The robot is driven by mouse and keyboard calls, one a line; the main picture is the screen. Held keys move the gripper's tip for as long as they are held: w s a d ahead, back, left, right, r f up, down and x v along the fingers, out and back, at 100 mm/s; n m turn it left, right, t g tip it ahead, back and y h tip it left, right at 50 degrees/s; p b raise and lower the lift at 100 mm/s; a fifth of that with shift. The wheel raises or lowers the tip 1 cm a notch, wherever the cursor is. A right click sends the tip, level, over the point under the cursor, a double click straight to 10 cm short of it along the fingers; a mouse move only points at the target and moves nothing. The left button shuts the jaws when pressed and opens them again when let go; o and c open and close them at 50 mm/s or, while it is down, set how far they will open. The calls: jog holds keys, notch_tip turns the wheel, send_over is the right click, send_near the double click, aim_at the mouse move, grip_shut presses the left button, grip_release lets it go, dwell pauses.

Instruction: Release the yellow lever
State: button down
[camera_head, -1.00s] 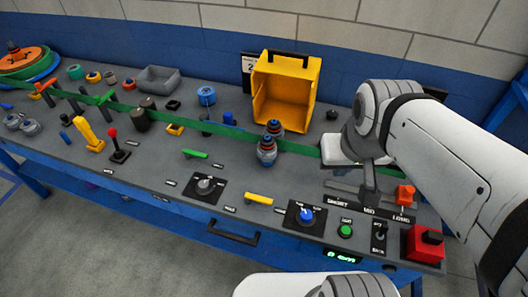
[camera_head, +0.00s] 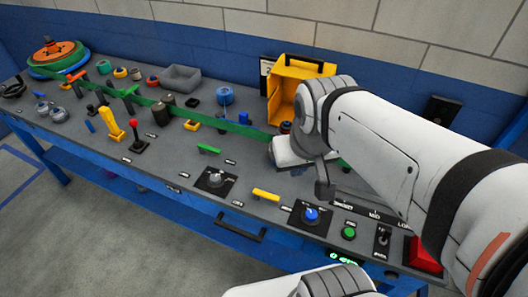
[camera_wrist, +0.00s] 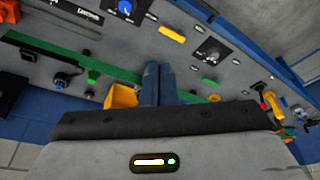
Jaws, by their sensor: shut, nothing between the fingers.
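An upright yellow lever (camera_head: 114,126) stands on the left part of the bench panel, beside a red-knobbed stick. In the wrist view the yellow lever (camera_wrist: 273,101) is small at the right edge, partly blurred against its neighbours. A low yellow bar handle (camera_head: 265,194) lies near the front edge, right of a black dial; it also shows at the top of the wrist view (camera_wrist: 172,33). My gripper (camera_wrist: 159,68) is shut and empty above the panel, well apart from the upright lever. In the head view my arm hides its fingers from clear sight.
A red-knobbed stick (camera_head: 138,136) stands close right of the upright lever. An open yellow box (camera_head: 283,92) is at the back. A long green strip (camera_head: 240,130) runs along the bench. A blue knob (camera_head: 311,215) and green button (camera_head: 349,232) sit at the front right.

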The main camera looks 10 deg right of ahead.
jog(key=w+d+f+m+g+b, duration=0.2)
jog(key=w+f+m+b, duration=0.1)
jog(key=w+f, duration=0.5)
jog(key=w+d+f+m+g+y+b, duration=0.1)
jog(key=w+f+m+g+b, duration=0.2)
jog(key=w+f, duration=0.5)
jog(key=w+m+b, duration=0.1)
jog(key=w, duration=0.3)
jog(key=shift+d+f+g+y, duration=0.3)
jog(key=shift+d+f, duration=0.05)
jog(key=shift+d, duration=0.05)
jog(key=shift+f, duration=0.1)
jog(key=x, duration=0.9)
jog(key=shift+s, duration=0.1)
jog(key=shift+s+a+f+p, duration=0.15)
jog(key=shift+s+a+p, duration=0.15)
jog(key=shift+s+a, duration=0.25)
jog(key=shift+s+a+f+p, duration=0.15)
jog(key=shift+s+a+p, duration=0.25)
jog(key=shift+s, duration=0.3)
jog(key=shift+s+a+f, duration=0.1)
jog(key=shift+s+a, duration=0.25)
jog(key=shift+s, duration=0.05)
